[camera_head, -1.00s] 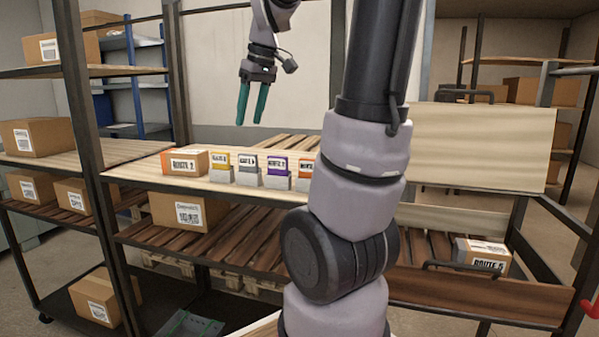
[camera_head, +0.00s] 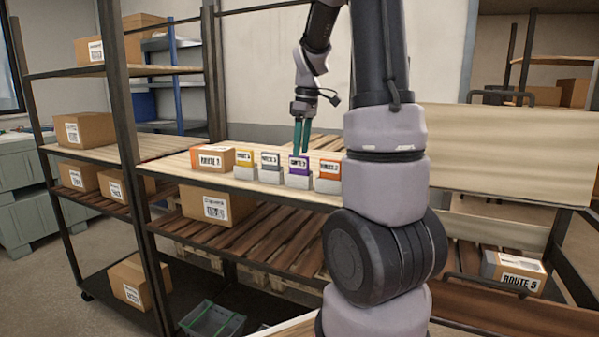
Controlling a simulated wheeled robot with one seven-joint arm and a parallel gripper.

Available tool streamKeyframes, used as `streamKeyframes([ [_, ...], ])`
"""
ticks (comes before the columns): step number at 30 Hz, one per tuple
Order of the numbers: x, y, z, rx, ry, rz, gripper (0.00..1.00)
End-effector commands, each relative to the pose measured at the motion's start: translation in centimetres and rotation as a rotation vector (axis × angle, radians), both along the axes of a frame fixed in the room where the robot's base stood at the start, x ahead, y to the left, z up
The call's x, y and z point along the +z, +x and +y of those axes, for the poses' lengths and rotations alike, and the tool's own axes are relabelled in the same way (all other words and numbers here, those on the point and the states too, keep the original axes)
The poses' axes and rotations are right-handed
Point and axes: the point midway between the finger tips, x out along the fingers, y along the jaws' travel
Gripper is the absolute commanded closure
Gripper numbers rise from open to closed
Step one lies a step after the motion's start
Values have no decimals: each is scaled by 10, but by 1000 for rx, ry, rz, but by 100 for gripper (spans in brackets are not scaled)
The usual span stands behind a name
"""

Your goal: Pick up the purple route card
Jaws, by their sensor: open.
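The purple route card (camera_head: 299,165) stands upright in a small light holder on the wooden shelf, third in a row of several cards. The fingers are open. I cannot tell whether they touch the card or straddle it.
A box marked Route 7 (camera_head: 213,158) sits left of the cards. My arm's links stand in front of the shelf's right part. Slatted lower shelf (camera_head: 270,240) lies below. A Route 5 box (camera_head: 513,272) sits lower right.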

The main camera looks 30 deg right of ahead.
Motion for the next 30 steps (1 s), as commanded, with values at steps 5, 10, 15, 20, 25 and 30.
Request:
streamKeyframes([
  [5,-28,4,4,1,0,4,45],
  [10,-36,5,4,0,0,0,45],
  [15,-36,5,4,0,0,0,45],
  [20,-36,5,4,0,0,0,100],
  [25,-36,5,4,0,0,0,100],
  [30,-34,6,4,1,0,-1,100],
])
